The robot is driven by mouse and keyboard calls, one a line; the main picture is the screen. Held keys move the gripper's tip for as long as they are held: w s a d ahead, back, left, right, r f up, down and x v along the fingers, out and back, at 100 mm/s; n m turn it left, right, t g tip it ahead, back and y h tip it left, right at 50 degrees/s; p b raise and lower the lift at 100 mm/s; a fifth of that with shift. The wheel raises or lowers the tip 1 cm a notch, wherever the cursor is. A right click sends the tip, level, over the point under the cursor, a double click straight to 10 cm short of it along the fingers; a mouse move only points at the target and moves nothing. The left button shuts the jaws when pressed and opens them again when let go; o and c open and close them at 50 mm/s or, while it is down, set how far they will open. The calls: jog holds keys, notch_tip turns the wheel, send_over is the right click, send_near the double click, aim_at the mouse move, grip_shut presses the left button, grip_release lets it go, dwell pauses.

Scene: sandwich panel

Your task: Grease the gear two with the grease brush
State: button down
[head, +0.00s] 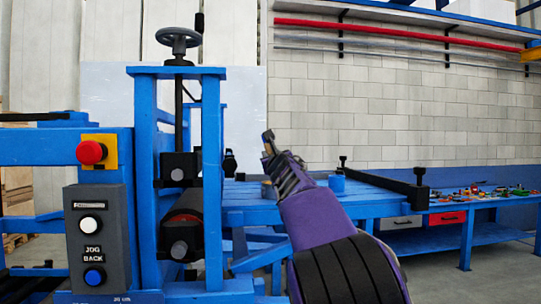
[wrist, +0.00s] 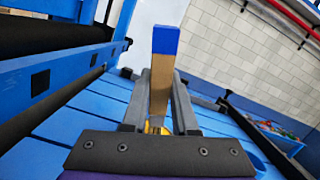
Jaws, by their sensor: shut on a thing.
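My gripper (wrist: 157,98) is shut on a long brown stick with a blue end, which looks like the handle of the grease brush (wrist: 162,70). The stick stands up between the two fingers, its blue end farthest out, and I see no bristles. A small yellow piece shows low between the fingers; I cannot tell what it is. In the head view my gripper (head: 271,150) is raised above the blue slatted table, right of the roller frame. I cannot make out gear two in either view.
A blue roller machine (head: 212,165) with a handwheel (head: 179,38) stands left of my arm. Its control box (head: 97,235) is at the front left. The blue slatted table (head: 245,217) lies behind my arm, with a dark bar at its right. A workbench (head: 490,205) holds small coloured items.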

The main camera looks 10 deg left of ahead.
jog(key=shift+f+b, duration=0.3)
jog(key=shift+f, duration=0.05)
dwell(1.2)
notch_tip(320, 180, up, 5)
jog(key=p, duration=0.4)
jog(key=shift+r, duration=1.2)
jog(key=shift+f, duration=0.1)
